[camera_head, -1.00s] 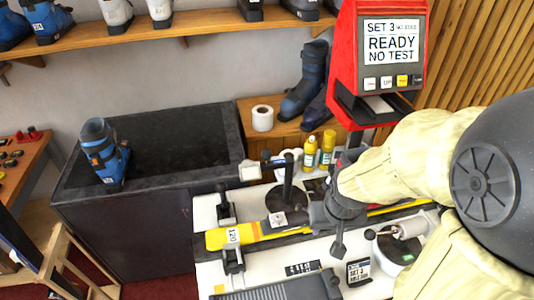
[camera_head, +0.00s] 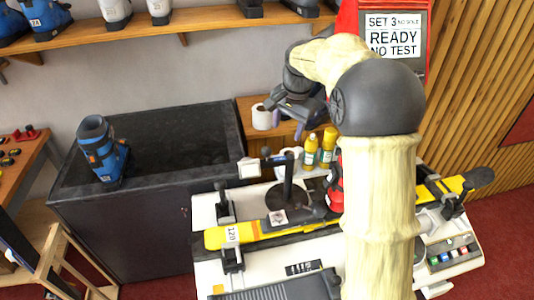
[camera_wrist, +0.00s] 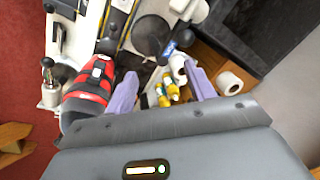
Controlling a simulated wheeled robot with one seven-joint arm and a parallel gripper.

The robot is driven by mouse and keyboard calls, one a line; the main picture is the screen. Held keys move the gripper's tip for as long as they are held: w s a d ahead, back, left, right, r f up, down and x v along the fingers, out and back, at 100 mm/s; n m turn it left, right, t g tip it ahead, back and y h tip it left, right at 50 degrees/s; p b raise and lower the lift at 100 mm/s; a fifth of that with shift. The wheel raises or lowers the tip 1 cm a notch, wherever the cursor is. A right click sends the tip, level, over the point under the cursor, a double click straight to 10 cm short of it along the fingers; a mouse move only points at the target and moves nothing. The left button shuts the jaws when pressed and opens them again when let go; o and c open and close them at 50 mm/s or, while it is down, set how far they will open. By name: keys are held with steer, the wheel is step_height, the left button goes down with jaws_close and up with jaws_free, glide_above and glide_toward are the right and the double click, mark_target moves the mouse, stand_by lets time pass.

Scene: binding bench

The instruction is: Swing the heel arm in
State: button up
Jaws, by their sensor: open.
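A black upright post (camera_head: 288,188) with a short crossbar at its top stands on a round base by the yellow ski (camera_head: 285,228); I cannot tell for sure whether this is the heel arm. A round black part (camera_wrist: 151,36), likely the same fixture, shows at the top of the wrist view. The ski lies clamped across the white bench. My gripper (camera_head: 298,120) is open and empty, raised behind the bench near the wooden shelf. Its purple fingers (camera_wrist: 160,72) are spread in the wrist view, apart from the fixture. My arm hides the bench's middle right.
Yellow bottles (camera_head: 311,152) and a paper roll (camera_head: 261,117) stand behind the bench. A blue boot (camera_head: 101,150) sits on the dark cabinet.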

step_height(320, 180, up, 2)
steer(key=m, duration=0.2)
glide_above(268, 148)
steer(key=s+d, duration=0.2)
steer(key=f+p, duration=0.1)
steer(key=f, duration=0.4)
steer(key=w+a+f+p, duration=0.1)
steer(key=f, duration=0.5)
steer(key=w+a+f+p, duration=0.1)
steer(key=f, duration=0.5)
steer(key=shift+w+a, duration=0.2)
steer(key=shift+w, duration=0.05)
jaws_close()
